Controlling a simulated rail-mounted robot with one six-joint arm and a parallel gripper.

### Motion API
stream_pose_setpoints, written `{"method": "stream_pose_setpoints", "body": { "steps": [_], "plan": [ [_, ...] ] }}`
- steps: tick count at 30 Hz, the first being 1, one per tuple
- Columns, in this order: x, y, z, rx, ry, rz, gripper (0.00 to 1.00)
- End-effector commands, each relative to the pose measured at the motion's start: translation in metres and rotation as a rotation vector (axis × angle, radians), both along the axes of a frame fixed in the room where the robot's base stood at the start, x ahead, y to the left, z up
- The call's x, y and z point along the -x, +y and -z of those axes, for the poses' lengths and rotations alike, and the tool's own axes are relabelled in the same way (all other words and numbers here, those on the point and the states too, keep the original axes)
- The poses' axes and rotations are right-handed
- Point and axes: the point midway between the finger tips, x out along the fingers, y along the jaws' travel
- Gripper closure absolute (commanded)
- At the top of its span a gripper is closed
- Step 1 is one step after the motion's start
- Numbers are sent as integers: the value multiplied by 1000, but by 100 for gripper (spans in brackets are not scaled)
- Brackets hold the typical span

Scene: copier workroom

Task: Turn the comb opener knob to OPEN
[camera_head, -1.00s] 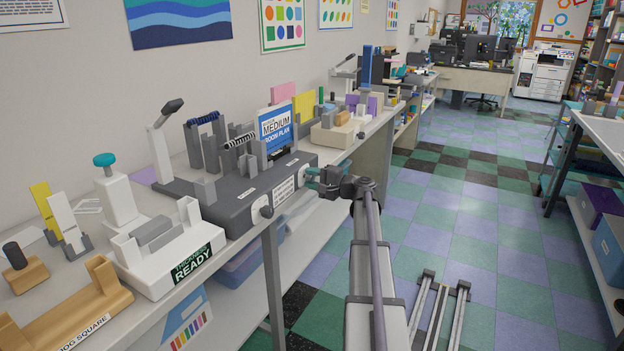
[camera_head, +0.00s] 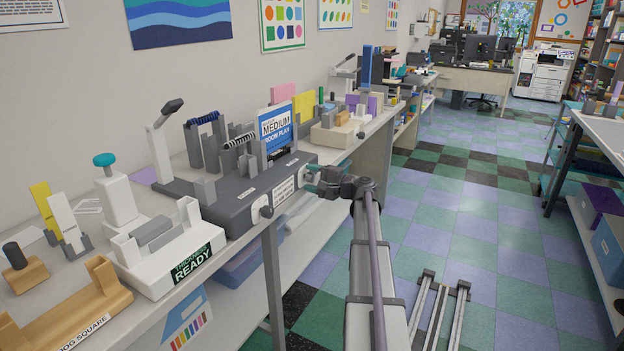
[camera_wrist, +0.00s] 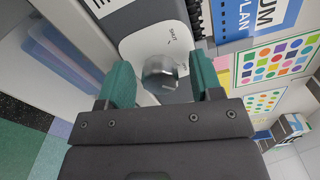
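The comb opener knob (camera_wrist: 160,72) is a grey metal knob on a white round-ended plate (camera_wrist: 140,45) on the front of the dark grey binding machine (camera_head: 225,205). In the head view my gripper (camera_head: 316,181) is at the right end of the machine's front and hides most of this knob.
Another knob (camera_head: 265,211) sits at the left of the machine's front. A blue and white MEDIUM room plan booklet (camera_head: 275,130) stands upright on the machine. A white THICKNESS READY device (camera_head: 165,255) is to the left. The aisle floor (camera_head: 480,230) is clear.

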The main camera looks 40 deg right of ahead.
Motion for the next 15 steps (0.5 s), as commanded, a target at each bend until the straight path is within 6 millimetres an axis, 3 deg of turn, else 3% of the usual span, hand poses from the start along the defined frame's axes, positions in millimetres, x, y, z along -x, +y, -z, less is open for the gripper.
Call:
{"method": "stream_pose_setpoints", "body": {
  "steps": [8,11,15],
  "plan": [
    [2,-1,0,0,0,1,39],
    [13,-5,0,0,0,1,39],
    [45,-17,0,0,0,3,39]
  ]
}}
